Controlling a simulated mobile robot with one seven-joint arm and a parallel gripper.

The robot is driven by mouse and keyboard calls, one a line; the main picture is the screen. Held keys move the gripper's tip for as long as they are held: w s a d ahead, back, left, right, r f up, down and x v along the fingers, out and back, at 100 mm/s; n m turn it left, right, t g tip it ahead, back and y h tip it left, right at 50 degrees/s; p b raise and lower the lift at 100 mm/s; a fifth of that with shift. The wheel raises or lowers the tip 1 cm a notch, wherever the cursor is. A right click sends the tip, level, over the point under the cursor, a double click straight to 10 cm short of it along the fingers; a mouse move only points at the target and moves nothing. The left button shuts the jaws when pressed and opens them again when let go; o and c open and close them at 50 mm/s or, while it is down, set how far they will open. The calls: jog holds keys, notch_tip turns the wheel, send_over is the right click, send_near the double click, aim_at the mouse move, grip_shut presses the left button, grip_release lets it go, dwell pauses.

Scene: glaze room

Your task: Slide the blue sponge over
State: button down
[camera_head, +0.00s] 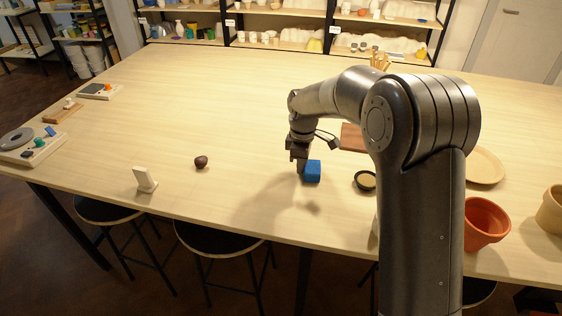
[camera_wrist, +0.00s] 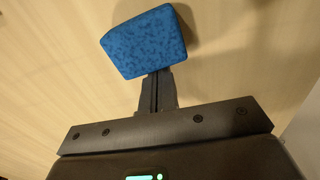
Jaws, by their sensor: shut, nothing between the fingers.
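The blue sponge (camera_head: 312,171) is a small speckled block on the pale wooden table (camera_head: 235,120), near the middle right. In the wrist view the sponge (camera_wrist: 144,42) lies just beyond the fingertips. My gripper (camera_head: 301,170) is low over the table at the sponge's left side. In the wrist view my gripper (camera_wrist: 157,76) has its fingers together with nothing between them. The fingertips reach the sponge's edge and appear to touch it, though I cannot be sure of contact.
A dark round lump (camera_head: 201,162) and a white stand (camera_head: 145,180) are to the left. A small dark-rimmed dish (camera_head: 365,180) is close to the sponge's right. A terracotta pot (camera_head: 484,224) and round tan plate (camera_head: 486,166) are farther right. The table's middle left is clear.

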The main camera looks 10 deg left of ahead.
jog(key=shift+d, duration=0.5)
